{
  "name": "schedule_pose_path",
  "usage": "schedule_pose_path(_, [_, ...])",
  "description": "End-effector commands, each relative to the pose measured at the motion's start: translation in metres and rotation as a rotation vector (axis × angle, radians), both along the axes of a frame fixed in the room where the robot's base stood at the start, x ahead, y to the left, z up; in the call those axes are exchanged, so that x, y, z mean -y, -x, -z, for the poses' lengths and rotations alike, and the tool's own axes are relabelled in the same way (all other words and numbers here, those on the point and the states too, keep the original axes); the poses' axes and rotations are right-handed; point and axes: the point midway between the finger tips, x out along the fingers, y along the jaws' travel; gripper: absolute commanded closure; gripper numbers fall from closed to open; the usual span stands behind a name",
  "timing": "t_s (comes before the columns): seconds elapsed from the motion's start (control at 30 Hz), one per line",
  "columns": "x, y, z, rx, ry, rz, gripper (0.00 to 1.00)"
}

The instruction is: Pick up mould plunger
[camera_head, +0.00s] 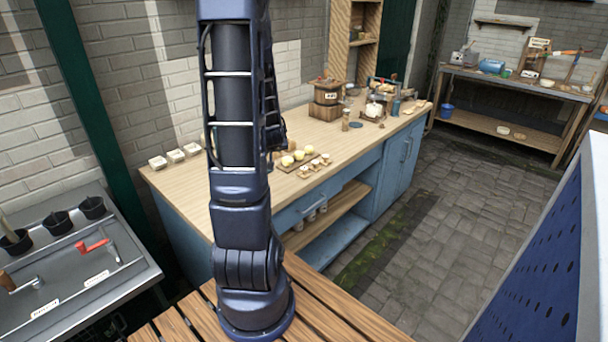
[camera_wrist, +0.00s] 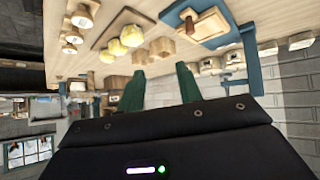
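I cannot tell for certain which piece is the mould plunger. In the wrist view, small wooden pieces (camera_wrist: 162,47) lie on the light wooden worktop (camera_wrist: 120,72), just beyond my fingertips. A wooden block with a handle-like part (camera_wrist: 203,24) sits on a blue board near the top of that view. My gripper (camera_wrist: 159,76) shows two green fingers, apart, with nothing between them. It is over the worktop and touches none of these pieces that I can see. In the head view my arm hides the gripper and part of the worktop (camera_head: 240,185).
Yellow lumps (camera_head: 292,159) lie on a board, with small round pieces (camera_head: 314,166) in front. White blocks (camera_head: 175,156) stand at the worktop's left end. A wooden churn-like box (camera_head: 325,100) and a metal scale-like device stand farther back. The worktop's middle is fairly clear.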

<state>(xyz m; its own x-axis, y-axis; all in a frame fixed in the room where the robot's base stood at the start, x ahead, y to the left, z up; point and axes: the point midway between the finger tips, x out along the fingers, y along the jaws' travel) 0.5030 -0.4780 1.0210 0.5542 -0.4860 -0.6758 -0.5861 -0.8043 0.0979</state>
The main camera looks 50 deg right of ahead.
Motion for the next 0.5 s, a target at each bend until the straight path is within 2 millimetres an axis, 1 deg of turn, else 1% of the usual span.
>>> schedule_pose_path(0.03, [0.014,0.009,0.013,0.011,-0.003,0.022,0.65])
schedule_pose_path(0.2, [0.053,0.036,0.047,0.073,0.006,0.074,0.65])
schedule_pose_path(0.33, [0.075,0.058,0.070,0.118,0.012,0.111,0.65])
schedule_pose_path(0.5, [0.090,0.076,0.087,0.161,0.017,0.141,0.65])
